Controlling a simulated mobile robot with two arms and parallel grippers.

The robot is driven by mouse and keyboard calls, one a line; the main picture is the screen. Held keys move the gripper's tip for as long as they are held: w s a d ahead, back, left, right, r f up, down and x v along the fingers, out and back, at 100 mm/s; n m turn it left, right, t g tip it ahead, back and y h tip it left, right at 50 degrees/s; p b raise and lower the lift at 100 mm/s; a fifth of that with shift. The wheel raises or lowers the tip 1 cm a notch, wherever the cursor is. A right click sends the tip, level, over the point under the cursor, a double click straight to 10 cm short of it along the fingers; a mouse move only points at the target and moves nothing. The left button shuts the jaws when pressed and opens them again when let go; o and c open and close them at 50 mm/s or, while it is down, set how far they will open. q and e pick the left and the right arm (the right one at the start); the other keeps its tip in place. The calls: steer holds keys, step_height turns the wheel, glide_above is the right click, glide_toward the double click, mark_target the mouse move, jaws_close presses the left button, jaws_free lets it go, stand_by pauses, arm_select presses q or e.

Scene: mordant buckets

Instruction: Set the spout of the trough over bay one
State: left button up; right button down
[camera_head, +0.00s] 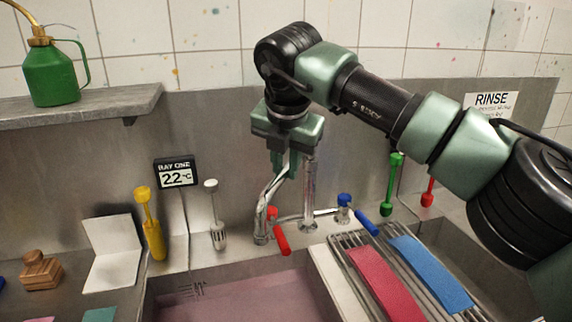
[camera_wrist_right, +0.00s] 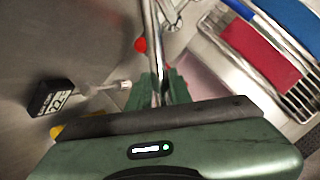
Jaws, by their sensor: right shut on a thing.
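The chrome tap spout (camera_head: 266,203) stands behind the trough, beside its upright column (camera_head: 309,195). My right gripper (camera_head: 279,168) reaches down from above and is shut on the spout's upper part. In the right wrist view the gripper (camera_wrist_right: 155,92) has the chrome tube (camera_wrist_right: 151,45) between its fingers. The bay one display (camera_head: 175,173) reads 22 °C and stands left of the spout. The trough basin with purple liquid (camera_head: 240,297) lies below, in front of the display. I cannot tell exactly where the spout's outlet lies over it. My left gripper is out of view.
A red tap handle (camera_head: 280,238) and a blue one (camera_head: 366,223) flank the column. A rack (camera_head: 343,241) with red and blue cloths lies at right. A yellow tool (camera_head: 152,225) and a white-topped brush (camera_head: 216,215) stand at left.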

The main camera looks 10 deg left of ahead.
steer(key=c, duration=1.3)
jaws_free()
steer(key=b+v, duration=0.1)
steer(key=v, duration=0.6)
steer(key=shift+r, duration=0.4)
steer(key=shift+s+d, duration=0.1)
steer(key=shift+s, duration=0.05)
